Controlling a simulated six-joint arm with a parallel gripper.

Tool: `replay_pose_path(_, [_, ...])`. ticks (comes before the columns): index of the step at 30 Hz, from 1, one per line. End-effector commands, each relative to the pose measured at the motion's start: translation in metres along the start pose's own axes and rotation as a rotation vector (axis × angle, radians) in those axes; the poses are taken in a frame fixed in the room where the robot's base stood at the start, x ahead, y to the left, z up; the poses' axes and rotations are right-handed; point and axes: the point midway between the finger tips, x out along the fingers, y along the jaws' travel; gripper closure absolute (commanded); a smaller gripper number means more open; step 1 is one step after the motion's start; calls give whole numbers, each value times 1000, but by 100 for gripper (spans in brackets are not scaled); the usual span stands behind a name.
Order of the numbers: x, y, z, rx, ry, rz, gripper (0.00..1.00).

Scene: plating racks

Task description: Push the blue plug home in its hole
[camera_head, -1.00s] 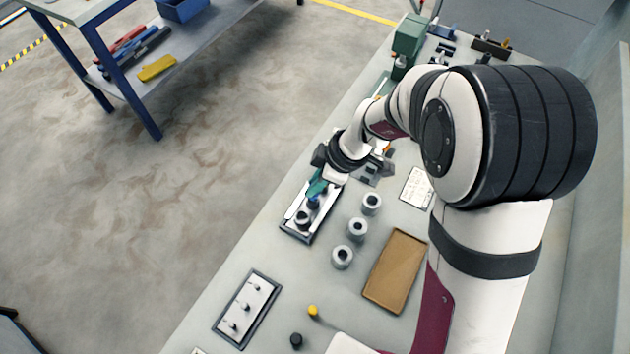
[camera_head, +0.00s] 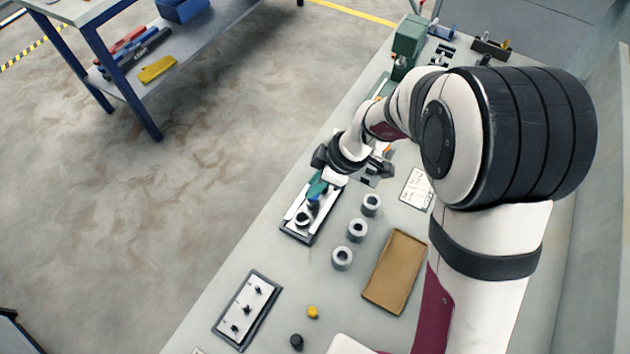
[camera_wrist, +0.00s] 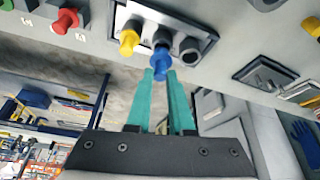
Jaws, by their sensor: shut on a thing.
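The blue plug (camera_wrist: 162,64) is at the middle position of a pale dark-framed rack (camera_wrist: 203,26), between a yellow plug (camera_wrist: 129,40) and a dark ring-shaped socket (camera_wrist: 190,48). My gripper (camera_wrist: 160,73) has green fingers closed on the blue plug's knob. How deep the plug sits in its hole cannot be told. In the head view my gripper (camera_head: 316,190) reaches over the far half of the rack (camera_head: 290,229), with a bit of the blue plug (camera_head: 313,198) showing below the fingers. The yellow plug is hidden there.
Several grey cylinders (camera_head: 357,230) stand right of the rack, beside a brown tray (camera_head: 395,272). A second rack with small pins (camera_head: 247,307) lies nearer. A loose yellow piece (camera_head: 313,312) and a black piece (camera_head: 296,341) sit on the bench. The bench's left edge is close.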

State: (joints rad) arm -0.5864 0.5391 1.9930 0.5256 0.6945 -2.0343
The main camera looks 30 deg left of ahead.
Motion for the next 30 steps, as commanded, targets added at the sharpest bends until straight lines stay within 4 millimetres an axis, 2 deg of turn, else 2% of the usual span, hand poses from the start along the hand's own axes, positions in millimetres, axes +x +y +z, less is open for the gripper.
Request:
replay_pose_path(29, [22,0,9,1,1,-1,100])
replay_pose_path(30, [22,0,9,1,1,-1,76])
